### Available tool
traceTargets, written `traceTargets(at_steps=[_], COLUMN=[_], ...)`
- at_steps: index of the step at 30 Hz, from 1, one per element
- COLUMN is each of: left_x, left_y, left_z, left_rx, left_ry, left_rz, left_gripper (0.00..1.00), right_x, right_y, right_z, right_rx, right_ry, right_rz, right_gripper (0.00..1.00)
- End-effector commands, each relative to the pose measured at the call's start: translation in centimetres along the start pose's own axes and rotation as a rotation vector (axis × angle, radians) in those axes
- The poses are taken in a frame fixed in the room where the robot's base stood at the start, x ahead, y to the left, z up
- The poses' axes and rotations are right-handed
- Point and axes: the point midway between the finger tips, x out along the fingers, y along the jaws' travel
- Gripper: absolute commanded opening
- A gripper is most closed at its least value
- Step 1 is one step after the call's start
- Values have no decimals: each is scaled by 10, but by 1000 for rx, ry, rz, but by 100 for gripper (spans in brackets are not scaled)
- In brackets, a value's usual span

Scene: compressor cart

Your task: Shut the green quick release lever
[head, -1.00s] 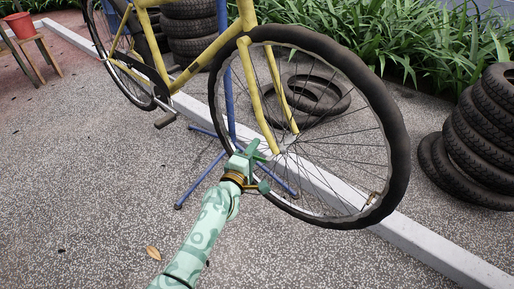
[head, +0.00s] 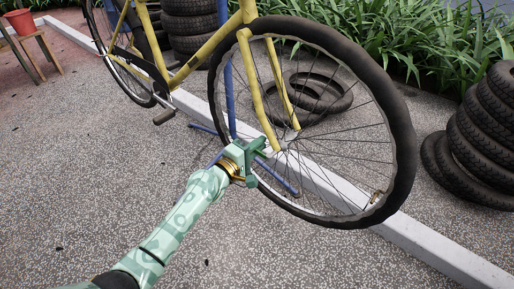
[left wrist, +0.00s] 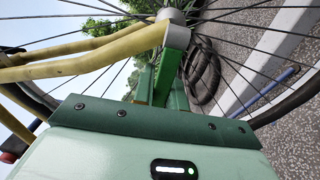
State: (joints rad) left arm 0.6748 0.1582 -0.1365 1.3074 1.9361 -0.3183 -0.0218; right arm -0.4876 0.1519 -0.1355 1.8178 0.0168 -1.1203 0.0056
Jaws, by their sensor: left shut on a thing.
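The yellow bicycle's front wheel (head: 398,150) stands upright, its hub (head: 284,144) at the end of the yellow fork (head: 264,119). In the left wrist view the hub (left wrist: 172,16) is at the top, with the green quick release lever (left wrist: 166,75) running down from it between my fingers. My left gripper (head: 262,148) is beside the hub in the head view, shut on the lever; it also shows in the left wrist view (left wrist: 162,92). The head view does not let me tell the lever apart from the green fingers. My right gripper is not in view.
A blue stand (head: 228,95) holds the bicycle near a white kerb beam (head: 420,246). Tyres lie behind the wheel (head: 310,100) and are stacked at the right (head: 488,125). A red bucket (head: 20,21) sits on a stool at the far left. The front pavement is clear.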

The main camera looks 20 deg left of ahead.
Motion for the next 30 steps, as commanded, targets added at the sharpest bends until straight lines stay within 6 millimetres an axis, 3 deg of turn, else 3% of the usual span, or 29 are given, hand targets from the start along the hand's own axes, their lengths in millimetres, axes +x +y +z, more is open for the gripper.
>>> traceTargets(at_steps=[8, 9, 11, 22, 26, 30], left_x=[0, 0, 0, -8, -32, -70], left_y=[-1, -1, -1, 0, 2, 2], left_z=[0, 0, 0, 0, 0, 0], left_rx=[0, 0, 0, 0, 2, 0], left_ry=[-1, -1, 0, 1, 0, 1], left_rz=[-3, -3, -3, -2, -2, -2], left_gripper=[0, 25, 35, 35, 35, 35], right_x=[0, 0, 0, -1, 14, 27], right_y=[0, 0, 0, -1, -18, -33], right_z=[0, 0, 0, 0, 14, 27], right_rx=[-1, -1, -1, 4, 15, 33], right_ry=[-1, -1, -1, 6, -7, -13], right_rz=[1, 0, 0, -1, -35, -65], right_gripper=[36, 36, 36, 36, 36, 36])
